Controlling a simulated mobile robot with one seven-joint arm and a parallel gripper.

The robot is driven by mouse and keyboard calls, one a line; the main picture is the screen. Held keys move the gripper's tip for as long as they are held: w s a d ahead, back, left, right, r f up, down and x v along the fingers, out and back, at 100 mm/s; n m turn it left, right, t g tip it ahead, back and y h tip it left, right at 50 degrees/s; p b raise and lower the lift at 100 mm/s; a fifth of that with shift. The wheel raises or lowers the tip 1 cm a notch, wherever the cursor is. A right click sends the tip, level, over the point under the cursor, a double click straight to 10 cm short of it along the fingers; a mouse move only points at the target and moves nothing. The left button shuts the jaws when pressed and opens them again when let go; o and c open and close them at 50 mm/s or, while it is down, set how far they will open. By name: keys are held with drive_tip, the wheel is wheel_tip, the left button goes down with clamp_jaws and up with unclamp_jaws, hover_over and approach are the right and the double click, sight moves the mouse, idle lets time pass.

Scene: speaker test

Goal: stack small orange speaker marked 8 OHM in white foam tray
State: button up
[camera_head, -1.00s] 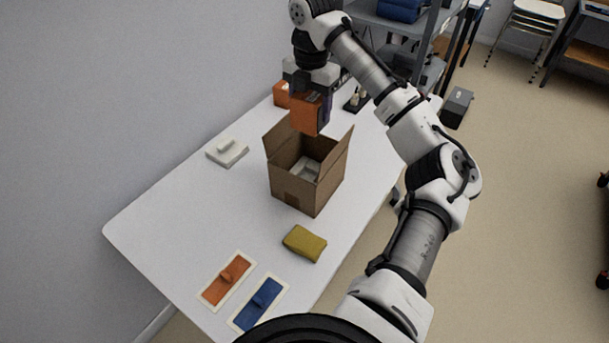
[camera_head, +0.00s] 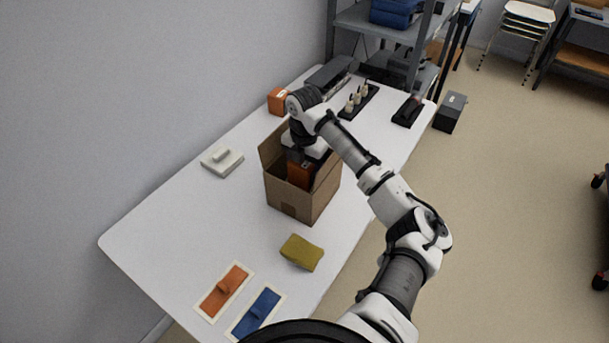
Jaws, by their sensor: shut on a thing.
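My gripper (camera_head: 302,158) points down into the open cardboard box (camera_head: 290,201) and is shut on an orange speaker (camera_head: 300,173). The speaker is partly inside the box, behind its front wall, with its lower part hidden. Its marking cannot be read. The white tray in the box showed earlier but is now hidden by the speaker, my gripper and the box wall, so I cannot tell whether the speaker touches it. A second orange block (camera_head: 278,101) with a small pale label stands at the back of the table.
A white block with a raised grip (camera_head: 222,161) lies left of the box. A yellow-green sponge-like block (camera_head: 302,252), an orange pad (camera_head: 224,291) and a blue pad (camera_head: 257,312) lie in front. A black rack with pale pegs (camera_head: 358,102) stands behind.

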wheel_tip(320, 180, down, 4)
drive_tip(key=shift+r+p, duration=0.15)
drive_tip(key=shift+p, duration=0.4)
drive_tip(key=shift+f, duration=0.4)
drive_tip(key=shift+f, duration=0.35)
drive_tip(key=o, duration=1.4)
drive_tip(key=shift+r, duration=0.5)
wheel_tip(320, 180, up, 12)
drive_tip(key=b, duration=0.4)
drive_tip(key=shift+f, duration=0.15)
